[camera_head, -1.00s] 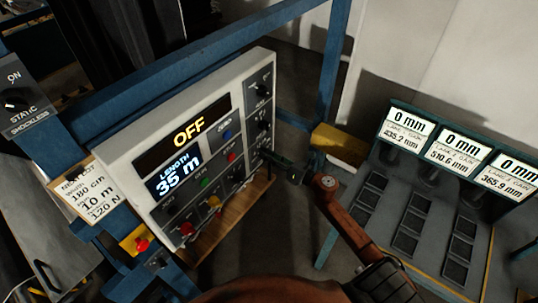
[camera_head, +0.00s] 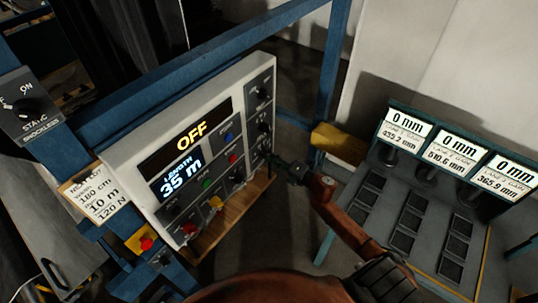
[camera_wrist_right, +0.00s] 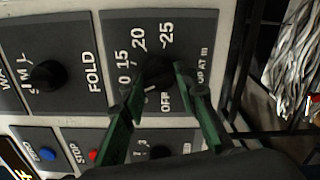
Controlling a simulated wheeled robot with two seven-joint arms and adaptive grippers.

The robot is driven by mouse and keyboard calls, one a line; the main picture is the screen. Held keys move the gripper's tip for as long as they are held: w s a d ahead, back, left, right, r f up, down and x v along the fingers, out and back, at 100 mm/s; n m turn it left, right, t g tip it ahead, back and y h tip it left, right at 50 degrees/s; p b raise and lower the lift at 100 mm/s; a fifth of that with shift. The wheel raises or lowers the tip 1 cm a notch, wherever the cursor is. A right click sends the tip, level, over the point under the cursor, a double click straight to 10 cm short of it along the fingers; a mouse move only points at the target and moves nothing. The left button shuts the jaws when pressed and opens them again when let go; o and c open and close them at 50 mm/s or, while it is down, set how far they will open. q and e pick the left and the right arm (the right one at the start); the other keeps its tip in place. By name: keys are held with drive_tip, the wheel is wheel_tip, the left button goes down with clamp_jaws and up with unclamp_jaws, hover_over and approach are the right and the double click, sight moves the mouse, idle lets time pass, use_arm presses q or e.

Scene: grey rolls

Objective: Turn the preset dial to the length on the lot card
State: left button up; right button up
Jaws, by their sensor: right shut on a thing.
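The control panel (camera_head: 120,150) shows OFF and LENGTH 35 m on its displays. The lot card (camera_head: 97,203) at its left reads 180 cm, 10 m and 120 N. My right gripper (camera_head: 275,166) is at the panel's right edge. In the right wrist view, its green fingers (camera_wrist_right: 155,100) are shut on the dark preset dial (camera_wrist_right: 156,70), one on each side. The dial's scale shows OFF and numbers up to 25. The fingers partly cover the scale and knob, so I cannot tell its exact setting. My left gripper is out of view.
Beside the dial is a FOLD knob (camera_wrist_right: 46,75); blue (camera_wrist_right: 47,153) and red (camera_wrist_right: 94,155) buttons sit below. A STATIC switch box (camera_head: 25,108) stands at far left. A console with three 0 mm displays (camera_head: 458,145) stands at right. A blue frame rises behind the panel.

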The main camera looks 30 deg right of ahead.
drive_tip(key=shift+d+m, duration=0.1)
drive_tip(key=shift+m, duration=0.4)
drive_tip(key=o, duration=1.2)
drive_tip(key=shift+c, duration=0.2)
drive_tip(key=v, duration=1.2)
